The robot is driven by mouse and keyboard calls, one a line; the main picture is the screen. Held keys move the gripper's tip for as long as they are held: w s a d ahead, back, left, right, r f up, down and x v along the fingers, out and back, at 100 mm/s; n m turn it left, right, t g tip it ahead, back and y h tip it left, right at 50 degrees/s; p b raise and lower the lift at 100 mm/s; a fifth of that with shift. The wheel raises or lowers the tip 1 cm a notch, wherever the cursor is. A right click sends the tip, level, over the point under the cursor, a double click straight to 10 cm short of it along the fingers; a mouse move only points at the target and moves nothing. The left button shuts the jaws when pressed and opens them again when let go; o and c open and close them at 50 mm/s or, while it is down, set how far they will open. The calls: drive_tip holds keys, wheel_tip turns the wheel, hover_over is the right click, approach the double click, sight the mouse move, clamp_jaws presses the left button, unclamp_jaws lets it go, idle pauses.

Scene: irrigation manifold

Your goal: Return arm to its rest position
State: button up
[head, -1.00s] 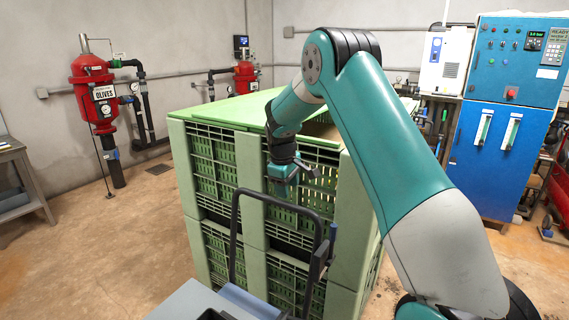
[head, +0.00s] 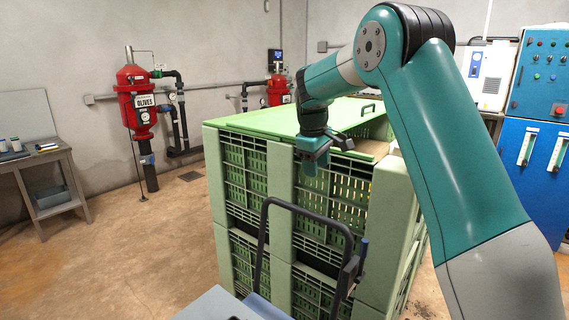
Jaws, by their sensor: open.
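My arm is teal and grey and rises from the lower right of the head view, bends at the top, and reaches left. My gripper (head: 313,165) hangs at its end, pointing down, in front of the upper part of the stacked green crates (head: 279,184). It is open, and I see nothing held in it. The fingertips are small and partly hard to make out against the crate slats. I cannot tell how much space lies between the gripper and the crate wall.
A dark cart handle (head: 303,203) stands just below the gripper. A red filter tank marked OLIVES (head: 138,98) stands at the left wall, near a workbench (head: 38,160). A blue control cabinet (head: 540,170) is at the right. The floor (head: 140,255) at left is clear.

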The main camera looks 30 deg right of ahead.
drive_tip(key=s+a+r+n+y, duration=0.1)
drive_tip(key=s+a, duration=0.5)
drive_tip(key=a, duration=0.4)
drive_tip(key=s+a+r+n+y, duration=0.1)
drive_tip(key=s+a+r+y, duration=0.1)
drive_tip(key=s+a, duration=0.55)
drive_tip(key=s+a+f+y, duration=0.1)
drive_tip(key=s+a, duration=0.5)
drive_tip(key=s, duration=0.4)
drive_tip(key=s+a+f+n+y, duration=0.1)
drive_tip(key=s+a+y, duration=0.1)
drive_tip(key=s+a, duration=0.5)
drive_tip(key=s, duration=0.2)
drive_tip(key=shift+s+f+g, duration=0.2)
drive_tip(key=shift+s+g, duration=0.2)
